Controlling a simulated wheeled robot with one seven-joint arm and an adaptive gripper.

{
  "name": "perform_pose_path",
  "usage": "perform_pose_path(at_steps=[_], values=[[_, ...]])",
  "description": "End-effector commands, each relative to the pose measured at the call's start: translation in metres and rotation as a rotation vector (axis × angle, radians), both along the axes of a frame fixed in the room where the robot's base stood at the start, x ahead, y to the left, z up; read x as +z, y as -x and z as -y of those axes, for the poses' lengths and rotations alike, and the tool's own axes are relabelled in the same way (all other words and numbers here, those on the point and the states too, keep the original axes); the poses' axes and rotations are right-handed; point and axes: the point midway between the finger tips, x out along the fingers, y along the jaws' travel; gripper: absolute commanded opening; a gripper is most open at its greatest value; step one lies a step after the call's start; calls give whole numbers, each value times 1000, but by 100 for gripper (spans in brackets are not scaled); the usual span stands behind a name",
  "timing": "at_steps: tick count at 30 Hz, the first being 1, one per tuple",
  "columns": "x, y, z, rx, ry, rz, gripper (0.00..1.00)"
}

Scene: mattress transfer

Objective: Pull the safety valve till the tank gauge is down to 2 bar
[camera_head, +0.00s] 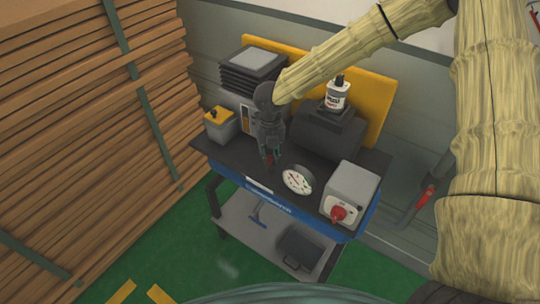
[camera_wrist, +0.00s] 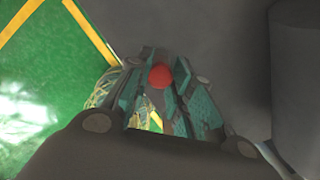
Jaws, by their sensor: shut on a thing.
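My gripper (camera_head: 268,155) points down over the dark top of the blue compressor cart, left of the gauge. In the wrist view its teal-padded fingers (camera_wrist: 160,92) are closed around a small red knob (camera_wrist: 160,76), which looks like the safety valve's. The valve's body is hidden by the fingers. The round white tank gauge (camera_head: 298,180) stands at the cart's front edge, right of my gripper. Its needle is too small to read surely.
A grey switch box (camera_head: 350,190) with a red rotary knob (camera_head: 338,213) stands right of the gauge. A dark block with a white bottle (camera_head: 337,96) is behind. A grey-yellow box (camera_head: 219,125) is at left. Stacked planks (camera_head: 85,110) fill the left side.

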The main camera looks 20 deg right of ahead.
Motion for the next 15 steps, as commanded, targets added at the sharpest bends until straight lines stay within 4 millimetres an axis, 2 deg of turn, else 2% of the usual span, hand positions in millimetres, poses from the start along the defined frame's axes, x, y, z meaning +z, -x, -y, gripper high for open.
perform_pose_path(at_steps=[7,15], values=[[1,1,0,0,1,-3,0],[16,1,0,-1,1,-2,0]])
